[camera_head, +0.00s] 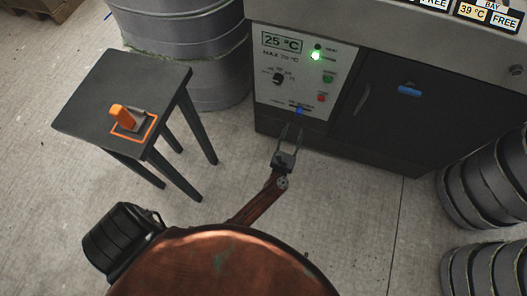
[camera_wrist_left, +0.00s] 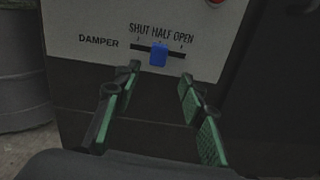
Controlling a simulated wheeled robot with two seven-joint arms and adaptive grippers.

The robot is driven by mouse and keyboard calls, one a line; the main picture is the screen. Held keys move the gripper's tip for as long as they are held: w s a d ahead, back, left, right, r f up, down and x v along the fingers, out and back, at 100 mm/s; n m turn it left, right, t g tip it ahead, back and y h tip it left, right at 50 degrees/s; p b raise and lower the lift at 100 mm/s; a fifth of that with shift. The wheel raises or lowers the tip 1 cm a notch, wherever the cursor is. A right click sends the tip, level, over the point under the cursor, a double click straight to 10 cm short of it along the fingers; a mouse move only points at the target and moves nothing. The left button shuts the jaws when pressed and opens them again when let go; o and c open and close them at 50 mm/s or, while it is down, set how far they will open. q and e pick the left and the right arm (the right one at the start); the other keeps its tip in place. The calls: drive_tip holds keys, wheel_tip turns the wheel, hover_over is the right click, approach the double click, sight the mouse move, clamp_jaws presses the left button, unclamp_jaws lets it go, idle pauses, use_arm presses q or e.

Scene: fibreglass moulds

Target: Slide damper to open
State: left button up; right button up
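The damper slider is a small blue knob (camera_wrist_left: 158,54) on a dark horizontal slot, under the printed words SHUT, HALF and OPEN. In the left wrist view the knob sits near the middle of the slot, about under HALF. The knob also shows low on the white control panel (camera_head: 292,68) in the head view (camera_head: 299,111). My left gripper (camera_head: 289,135) is open and empty, its fingers pointing at the panel. In the left wrist view its green-padded fingertips (camera_wrist_left: 158,75) stand on either side of the knob, apparently short of it. My right gripper is not in view.
The panel carries a 25 °C display (camera_head: 281,42), a lit green lamp (camera_head: 315,56), a dial and buttons. A black stool (camera_head: 90,100) with an orange-handled object stands left. Grey ringed drums stand around.

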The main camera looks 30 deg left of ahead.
use_arm(q)
drive_tip(key=s+f+m+g+h+p, duration=0.2)
drive_tip(key=s+f+m+p, duration=0.2)
drive_tip(key=s+f+m, duration=0.3)
drive_tip(key=s+a+f+m+g+h+p, duration=0.1)
drive_tip(key=s+f+m+g+h+p, duration=0.1)
drive_tip(key=s+f+m, duration=0.5)
drive_tip(key=shift+s+a+f+m+g+h+p, duration=0.35)
drive_tip(key=shift+s+m+p, duration=0.9)
drive_tip(key=shift+s+m, duration=1.25)
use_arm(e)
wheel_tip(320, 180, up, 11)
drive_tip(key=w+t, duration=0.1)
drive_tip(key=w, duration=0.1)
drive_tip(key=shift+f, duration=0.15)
use_arm(q)
drive_tip(key=shift+d+r+h, duration=0.1)
drive_tip(key=shift+h, duration=0.15)
